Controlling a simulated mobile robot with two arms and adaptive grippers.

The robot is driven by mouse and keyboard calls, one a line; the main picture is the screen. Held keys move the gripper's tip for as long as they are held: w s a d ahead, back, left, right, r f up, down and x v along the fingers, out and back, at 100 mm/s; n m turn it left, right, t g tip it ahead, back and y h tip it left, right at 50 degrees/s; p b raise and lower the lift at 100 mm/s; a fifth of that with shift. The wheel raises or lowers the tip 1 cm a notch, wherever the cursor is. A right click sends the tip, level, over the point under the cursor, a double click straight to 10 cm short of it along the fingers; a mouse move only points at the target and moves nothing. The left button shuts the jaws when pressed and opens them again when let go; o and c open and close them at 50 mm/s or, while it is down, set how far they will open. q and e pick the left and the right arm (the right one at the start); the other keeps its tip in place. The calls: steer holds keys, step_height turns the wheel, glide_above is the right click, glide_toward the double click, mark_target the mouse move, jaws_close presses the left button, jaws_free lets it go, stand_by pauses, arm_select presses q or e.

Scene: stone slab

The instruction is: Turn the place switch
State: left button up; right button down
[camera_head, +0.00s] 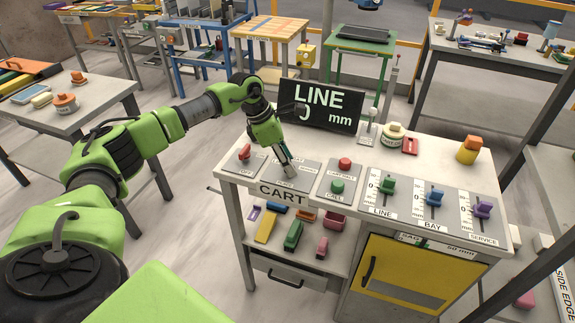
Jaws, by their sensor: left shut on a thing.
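My left gripper (289,171) reaches down over the panel plate (302,171) above the CART label. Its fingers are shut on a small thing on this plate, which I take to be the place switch. The fingers hide most of it, so I cannot tell which way it is turned. The small lettering on the plate is hard to read. A red switch (245,152) sits on a separate plate to the left, apart from the gripper. My right gripper is not in view.
A red button (345,163) and a green button (337,187) stand right of the gripper. Green (388,186), blue (434,197) and purple (483,210) sliders follow. A black LINE display (322,104) stands behind. Toy-like blocks lie on the shelf below.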

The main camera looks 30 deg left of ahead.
arm_select(q)
steer(key=m+g+b, duration=0.1)
steer(key=m+b, duration=0.1)
steer(key=m, duration=0.1)
steer(key=shift+w+h, duration=0.15)
steer(key=shift+h, duration=0.25)
steer(key=shift+m+g+b, duration=0.4)
steer(key=shift+m+b, duration=0.3)
steer(key=shift+m, duration=0.8)
steer(key=o, duration=1.1)
steer(key=shift+o, duration=0.2)
steer(key=shift+a+r, duration=0.1)
steer(key=v, duration=1.2)
steer(key=shift+a, duration=0.15)
